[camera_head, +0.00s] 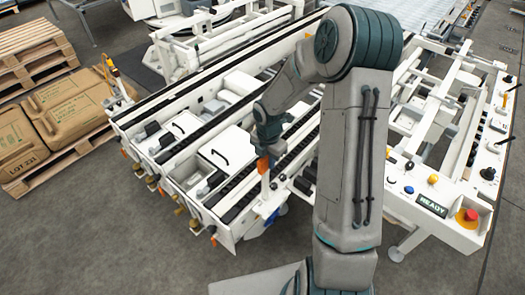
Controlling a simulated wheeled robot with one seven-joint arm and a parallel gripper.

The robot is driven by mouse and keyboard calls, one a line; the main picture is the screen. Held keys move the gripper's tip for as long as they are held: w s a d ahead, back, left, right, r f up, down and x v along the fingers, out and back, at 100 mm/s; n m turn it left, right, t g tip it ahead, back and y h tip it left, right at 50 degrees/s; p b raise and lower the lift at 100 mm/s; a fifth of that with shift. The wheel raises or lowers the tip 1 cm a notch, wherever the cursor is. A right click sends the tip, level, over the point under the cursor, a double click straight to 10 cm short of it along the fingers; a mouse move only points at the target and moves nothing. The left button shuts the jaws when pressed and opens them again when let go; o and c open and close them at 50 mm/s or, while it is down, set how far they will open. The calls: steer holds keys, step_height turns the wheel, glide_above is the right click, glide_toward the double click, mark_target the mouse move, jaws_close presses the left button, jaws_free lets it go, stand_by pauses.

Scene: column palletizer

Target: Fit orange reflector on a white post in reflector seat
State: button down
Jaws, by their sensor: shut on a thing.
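The orange reflector (263,165) is a small bright orange piece just below my gripper (267,149), near the front right end of the conveyor. My gripper points down and is shut on the reflector. The white post (265,185) shows right under the reflector, above the white conveyor frame. I cannot tell whether the post touches the frame or hangs clear of it. The reflector seat cannot be made out at this size. The fingertips are small and dark in this view.
The white conveyor frame (222,222) with dark roller rails fills the middle. A control panel with a READY display (432,206) and a red stop button (467,216) stands at the right. Brown sacks (65,112) lie on a pallet at the left. The grey floor in front is clear.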

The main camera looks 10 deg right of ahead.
mark_target(267, 177)
steer(key=shift+a+f+b, duration=0.15)
steer(key=shift+f+b, duration=0.45)
steer(key=shift+f, duration=0.05)
steer(key=shift+a+f+b, duration=0.15)
steer(key=shift+f+b, duration=0.4)
steer(key=shift+f, duration=0.05)
step_height(267, 177, down, 4)
steer(key=b, duration=0.4)
steer(key=shift+d+f, duration=0.1)
steer(key=shift+f, duration=0.15)
steer(key=shift+r, duration=0.1)
steer(key=shift+f+b, duration=0.4)
steer(key=shift+f, duration=0.65)
stand_by(0.8)
steer(key=c, duration=1.3)
jaws_free()
steer(key=shift+s, duration=0.1)
steer(key=shift+o, duration=0.2)
step_height(267, 177, up, 14)
steer(key=shift+f+p, duration=0.1)
steer(key=shift+p, duration=0.4)
